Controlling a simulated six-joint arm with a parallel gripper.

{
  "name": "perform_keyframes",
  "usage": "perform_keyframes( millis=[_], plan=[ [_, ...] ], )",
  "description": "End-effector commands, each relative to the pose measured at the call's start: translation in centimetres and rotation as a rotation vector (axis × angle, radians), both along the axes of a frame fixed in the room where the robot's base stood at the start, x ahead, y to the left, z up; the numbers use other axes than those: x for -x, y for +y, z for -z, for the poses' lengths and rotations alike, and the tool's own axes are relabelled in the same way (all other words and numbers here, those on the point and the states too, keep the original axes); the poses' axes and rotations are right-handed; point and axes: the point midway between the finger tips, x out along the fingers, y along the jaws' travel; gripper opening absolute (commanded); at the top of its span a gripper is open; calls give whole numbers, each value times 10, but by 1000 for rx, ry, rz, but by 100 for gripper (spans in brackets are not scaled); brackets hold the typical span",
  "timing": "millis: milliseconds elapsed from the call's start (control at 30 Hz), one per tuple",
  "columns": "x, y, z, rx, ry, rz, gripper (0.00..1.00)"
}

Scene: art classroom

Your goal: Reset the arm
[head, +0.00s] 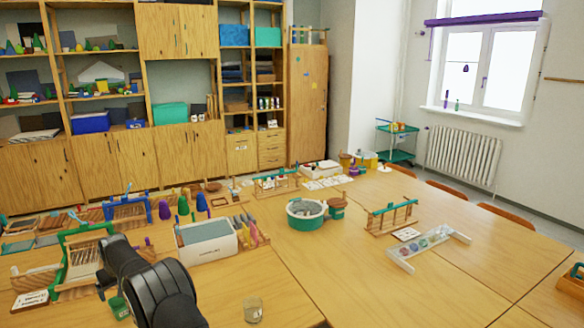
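Part of my dark arm shows at the lower left, over the near left part of the wooden table (285,285). Its links reach up beside the wooden frames and the white box. My gripper and its fingertips cannot be made out in the head view, so whether it is open or holding anything is hidden.
Close to my arm are a green-ended wooden frame (84,262), a white box (208,248) and a glass jar (253,310). A round teal-and-white container (306,214), a small rack (392,216) and a clear stand (428,246) stand farther right. The front middle table is mostly clear.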

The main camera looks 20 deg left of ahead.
Motion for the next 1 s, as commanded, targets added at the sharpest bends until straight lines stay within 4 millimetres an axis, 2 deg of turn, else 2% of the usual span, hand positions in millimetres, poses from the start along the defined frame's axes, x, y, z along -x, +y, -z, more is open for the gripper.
perform_keyframes(
  millis=[33,300,933,1000],
  plan=[
    [-1,2,12,5,2,0,92],
    [-6,16,46,3,1,0,92],
    [-15,37,106,3,1,0,92],
    [-16,38,83,-3,-1,0,92]
  ],
)
